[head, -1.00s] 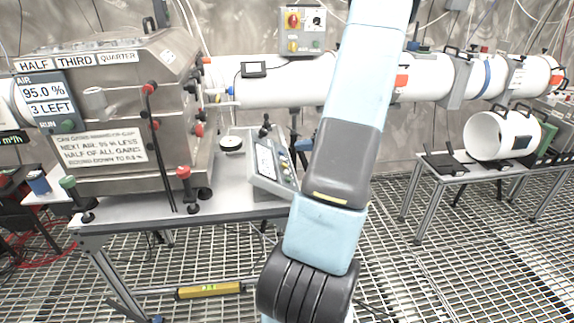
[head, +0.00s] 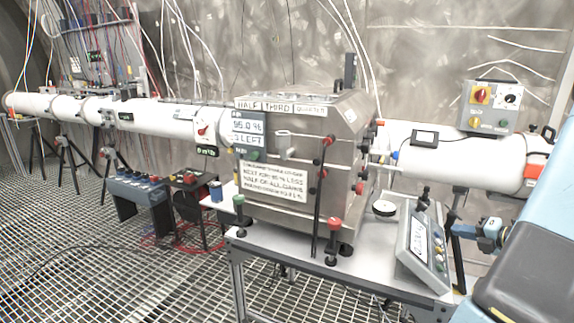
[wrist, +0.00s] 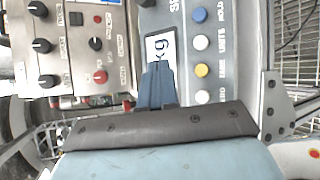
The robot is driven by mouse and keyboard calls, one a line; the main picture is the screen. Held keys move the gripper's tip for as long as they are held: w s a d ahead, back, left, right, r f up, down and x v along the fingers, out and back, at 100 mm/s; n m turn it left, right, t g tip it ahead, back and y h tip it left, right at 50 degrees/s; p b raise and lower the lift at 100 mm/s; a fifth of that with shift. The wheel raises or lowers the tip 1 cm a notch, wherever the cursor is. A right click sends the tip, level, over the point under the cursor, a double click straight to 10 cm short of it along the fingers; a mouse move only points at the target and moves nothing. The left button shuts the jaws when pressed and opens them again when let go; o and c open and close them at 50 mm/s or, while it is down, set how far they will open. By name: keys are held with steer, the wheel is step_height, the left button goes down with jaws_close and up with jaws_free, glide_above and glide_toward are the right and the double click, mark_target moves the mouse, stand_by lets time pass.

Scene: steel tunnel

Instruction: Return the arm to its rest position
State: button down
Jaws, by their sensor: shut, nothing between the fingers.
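My gripper (wrist: 157,72) shows in the wrist view as dark blue fingers close together, with nothing between them. The fingers overlap the lower part of a display marked "kg" on a grey panel (wrist: 185,20); I cannot tell whether they touch it. Part of my light blue and dark grey arm (head: 530,265) fills the lower right of the head view.
A steel cabinet (head: 300,150) with a "95.0 %" display stands on a table (head: 270,255). White pipe (head: 170,116) runs behind.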

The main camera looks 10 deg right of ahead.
steer(key=s+a+r+n+g, duration=0.1)
steer(key=a+r+n+g, duration=0.25)
steer(key=a+n, duration=0.4)
steer(key=s+a+r+n+g+y, duration=0.15)
steer(key=a+r+n, duration=0.25)
steer(key=a+n, duration=0.4)
steer(key=a+r+n+g, duration=0.35)
steer(key=a+n, duration=0.25)
steer(key=a, duration=0.3)
steer(key=s+a+r+n+h, duration=0.2)
steer(key=s+n, duration=0.3)
steer(key=n, duration=0.3)
steer(key=s+a+r+n+t+h, duration=0.1)
steer(key=s+a+r+n+h, duration=0.1)
steer(key=s+a+r+n, duration=0.2)
steer(key=s+a+r+n+h, duration=0.3)
steer(key=s+a+r+n, duration=0.1)
steer(key=n, duration=0.7)
steer(key=shift+s+r+n, duration=0.35)
steer(key=shift+s, duration=0.45)
steer(key=shift+t, duration=0.25)
